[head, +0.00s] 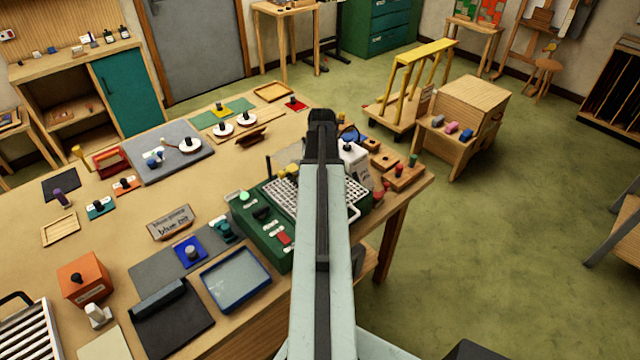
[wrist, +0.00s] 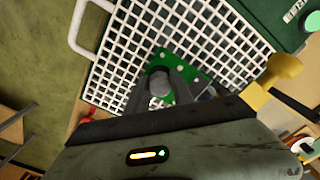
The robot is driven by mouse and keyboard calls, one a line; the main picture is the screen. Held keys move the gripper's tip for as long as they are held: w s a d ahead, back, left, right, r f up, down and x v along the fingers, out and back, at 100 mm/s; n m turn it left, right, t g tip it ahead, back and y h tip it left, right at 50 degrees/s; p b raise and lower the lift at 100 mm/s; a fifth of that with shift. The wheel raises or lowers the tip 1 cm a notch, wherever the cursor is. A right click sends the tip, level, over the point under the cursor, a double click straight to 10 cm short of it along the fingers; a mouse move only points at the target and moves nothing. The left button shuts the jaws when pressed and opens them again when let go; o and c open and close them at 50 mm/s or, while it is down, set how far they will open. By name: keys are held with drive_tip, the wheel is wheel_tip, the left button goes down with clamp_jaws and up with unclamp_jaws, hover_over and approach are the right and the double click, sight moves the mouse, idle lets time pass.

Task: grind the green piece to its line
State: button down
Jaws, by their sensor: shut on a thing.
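The green piece (wrist: 183,78) is a flat plate with small pale dots and a grey round knob (wrist: 159,80). In the wrist view my gripper (wrist: 160,90) is shut on the knob. The piece is over the white grid of the grinder (wrist: 140,40); I cannot tell whether it touches. Its line cannot be made out. In the head view the grinder (head: 262,232) is a green box with a white grid top (head: 288,198), a bright green button (head: 243,196) and a red switch (head: 284,238).
A yellow knobbed part (wrist: 284,70) stands beside the grid. A white container (head: 355,160) and wooden blocks (head: 404,176) are close right of my arm. A blue tray (head: 236,279) and a dark mat (head: 172,322) lie left of the grinder. Open floor lies right of the table.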

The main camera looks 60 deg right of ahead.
drive_tip(key=shift+s+d, duration=0.25)
drive_tip(key=shift+d, duration=0.8)
drive_tip(key=shift+s+a, duration=0.1)
drive_tip(key=shift+a, duration=0.1)
drive_tip(key=shift+s+a, duration=0.3)
drive_tip(key=shift+s, duration=0.6)
drive_tip(key=shift+s+a, duration=0.3)
drive_tip(key=shift+s, duration=0.6)
drive_tip(key=c, duration=1)
unclamp_jaws()
drive_tip(key=shift+c, duration=0.2)
drive_tip(key=shift+r, duration=0.1)
wheel_tip(320, 180, up, 8)
drive_tip(key=p, duration=0.7)
drive_tip(key=shift+f+p, duration=0.2)
drive_tip(key=shift+p, duration=0.2)
